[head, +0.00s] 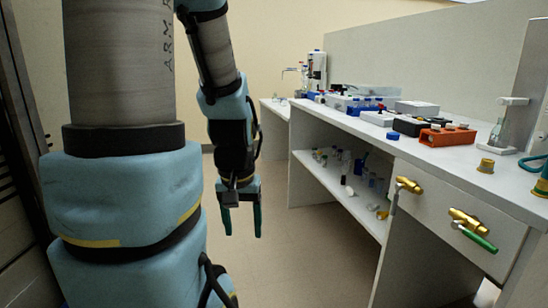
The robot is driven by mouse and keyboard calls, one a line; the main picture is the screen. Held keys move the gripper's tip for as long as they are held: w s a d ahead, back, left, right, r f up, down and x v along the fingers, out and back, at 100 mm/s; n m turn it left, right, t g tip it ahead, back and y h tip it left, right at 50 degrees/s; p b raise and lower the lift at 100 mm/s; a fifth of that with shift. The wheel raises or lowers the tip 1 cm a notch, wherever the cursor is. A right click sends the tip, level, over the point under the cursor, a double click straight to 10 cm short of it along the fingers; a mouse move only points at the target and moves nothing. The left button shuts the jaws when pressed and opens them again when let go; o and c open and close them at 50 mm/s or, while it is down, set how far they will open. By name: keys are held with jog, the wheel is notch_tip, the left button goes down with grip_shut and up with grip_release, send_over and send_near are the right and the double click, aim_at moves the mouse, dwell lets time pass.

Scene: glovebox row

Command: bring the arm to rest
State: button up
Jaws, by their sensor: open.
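My gripper (241,220) shows in the head view, left of the middle. It hangs from my bent arm and points straight down. Its two dark green fingers are apart, with nothing between them. It is over open floor, to the left of the white bench and clear of it. My own blue and grey arm links fill the left of the view and hide what lies behind them.
A white bench (470,168) runs along the right, with an orange rack (447,137), boxes and bottles on top. Its lower shelf (322,182) holds several small bottles. Brass valves (408,185) stick out from its front. The floor (290,262) between is clear.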

notch_tip(320, 180, up, 14)
jog(key=p, duration=1.1)
jog(key=shift+p, duration=0.35)
